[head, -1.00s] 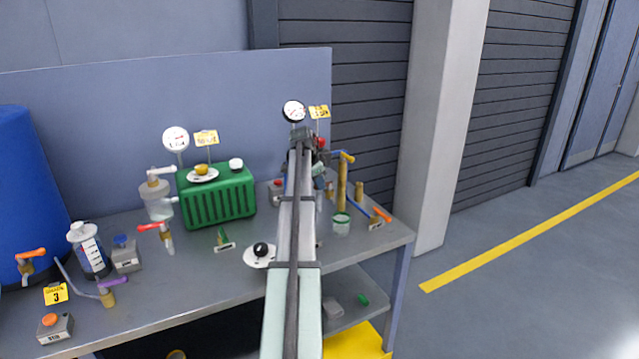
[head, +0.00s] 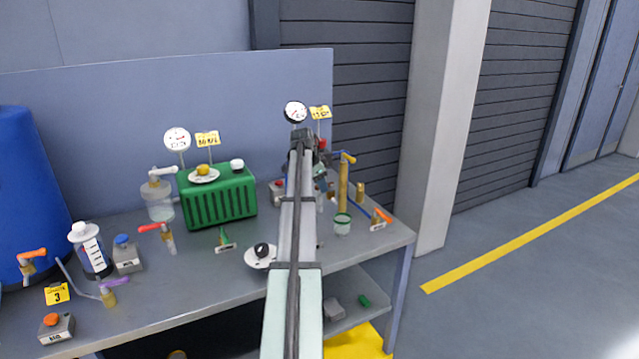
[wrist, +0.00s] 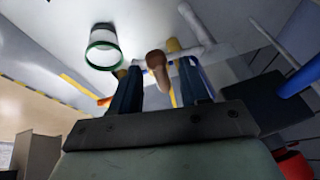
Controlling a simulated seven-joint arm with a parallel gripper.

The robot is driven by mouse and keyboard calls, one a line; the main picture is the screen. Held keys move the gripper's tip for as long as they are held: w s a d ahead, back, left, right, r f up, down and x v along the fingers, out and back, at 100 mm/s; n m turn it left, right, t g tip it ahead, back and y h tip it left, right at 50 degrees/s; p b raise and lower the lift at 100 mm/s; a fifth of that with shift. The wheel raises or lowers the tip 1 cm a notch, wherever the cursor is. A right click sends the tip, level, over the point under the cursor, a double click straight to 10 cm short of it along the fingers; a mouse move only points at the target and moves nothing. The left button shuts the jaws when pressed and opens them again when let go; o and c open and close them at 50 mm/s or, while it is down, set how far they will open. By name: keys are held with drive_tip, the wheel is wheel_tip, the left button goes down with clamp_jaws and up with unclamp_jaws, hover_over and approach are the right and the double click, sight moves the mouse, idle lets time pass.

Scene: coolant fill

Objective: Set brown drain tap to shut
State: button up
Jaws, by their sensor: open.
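The brown tap handle (wrist: 157,70) shows in the wrist view as a short rounded lever on a pale pipe (wrist: 192,52). My gripper (wrist: 159,82) has its two blue fingers apart, one on each side of the brown handle in this view. I cannot tell whether either finger touches it. In the head view my arm covers the brown tap, and the fingers cannot be made out clearly among the fittings behind the arm.
A green-rimmed cup (head: 342,224) stands close by, also in the wrist view (wrist: 102,50). A tall brass pipe (head: 343,187) with a blue lever and an orange-handled tap (head: 382,215) are to the right. A green ribbed box (head: 220,200) stands left. A gauge (head: 295,112) is behind.

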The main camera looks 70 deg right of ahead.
drive_tip(key=shift+r, duration=0.1)
drive_tip(key=v, duration=1.3)
drive_tip(key=shift+a+r, duration=0.15)
drive_tip(key=shift+r, duration=0.1)
